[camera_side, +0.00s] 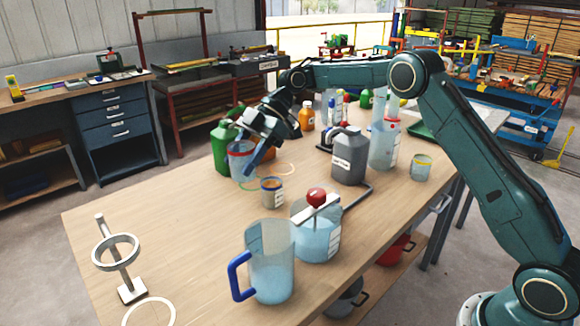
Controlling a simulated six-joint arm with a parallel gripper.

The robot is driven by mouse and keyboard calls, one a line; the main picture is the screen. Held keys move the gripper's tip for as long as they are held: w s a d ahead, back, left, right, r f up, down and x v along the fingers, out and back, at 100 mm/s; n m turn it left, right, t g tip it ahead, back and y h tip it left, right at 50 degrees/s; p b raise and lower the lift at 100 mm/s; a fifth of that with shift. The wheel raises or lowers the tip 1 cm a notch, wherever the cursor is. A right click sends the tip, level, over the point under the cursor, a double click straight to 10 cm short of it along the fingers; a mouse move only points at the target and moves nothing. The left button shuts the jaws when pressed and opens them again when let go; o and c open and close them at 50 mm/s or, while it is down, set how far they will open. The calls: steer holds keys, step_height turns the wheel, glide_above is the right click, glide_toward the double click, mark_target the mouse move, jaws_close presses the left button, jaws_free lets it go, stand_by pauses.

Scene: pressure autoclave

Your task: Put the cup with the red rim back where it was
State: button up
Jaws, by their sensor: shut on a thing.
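The cup with the red rim (240,166) is a clear cup on the left half of the table, in front of a green jug. My gripper (250,158) is shut on it near its rim, coming from above. The cup looks upright. My gripper hides part of the cup's right side.
A small blue-rimmed cup (271,191) stands close in front. The green jug (221,150) is just behind. A grey can (349,158), a red-knobbed vessel (317,235) and a blue-handled pitcher (271,265) stand to the right and front. The left-middle tabletop is clear, before a ring stand (129,290).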

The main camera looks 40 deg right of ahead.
step_height(320, 180, down, 13)
steer(key=shift+f, duration=0.2)
steer(key=shift+f, duration=0.15)
steer(key=shift+f, duration=2)
steer(key=shift+f, duration=0.1)
steer(key=o, duration=1.1)
steer(key=shift+r, duration=0.2)
steer(key=v, duration=1.2)
steer(key=shift+f, duration=0.1)
